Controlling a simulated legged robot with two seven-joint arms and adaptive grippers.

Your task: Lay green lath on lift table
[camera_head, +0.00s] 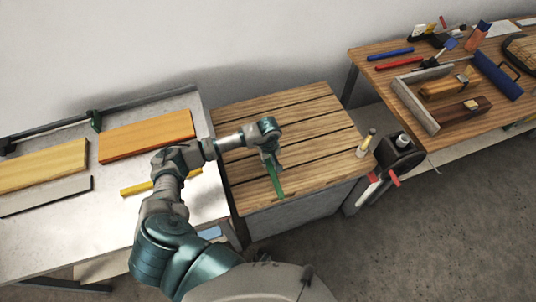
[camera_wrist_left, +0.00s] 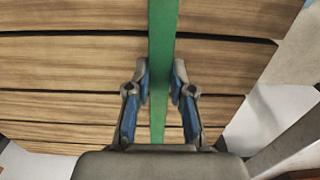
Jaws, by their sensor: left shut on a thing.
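The green lath (camera_head: 275,181) is a thin, narrow strip over the slatted wooden top of the lift table (camera_head: 325,140). My left gripper (camera_head: 269,152) is above this top and shut on the lath. In the left wrist view, the two fingertips (camera_wrist_left: 160,78) stand on either side of the lath (camera_wrist_left: 162,28), which runs up and down the picture across the slats (camera_wrist_left: 70,65). The gripper hides part of the lath in the head view. I cannot tell whether the lath touches the slats. My right gripper is not in view.
Right is a workbench (camera_head: 440,135) with tools. A dark device with red handles (camera_head: 397,155) stands beside the lift table.

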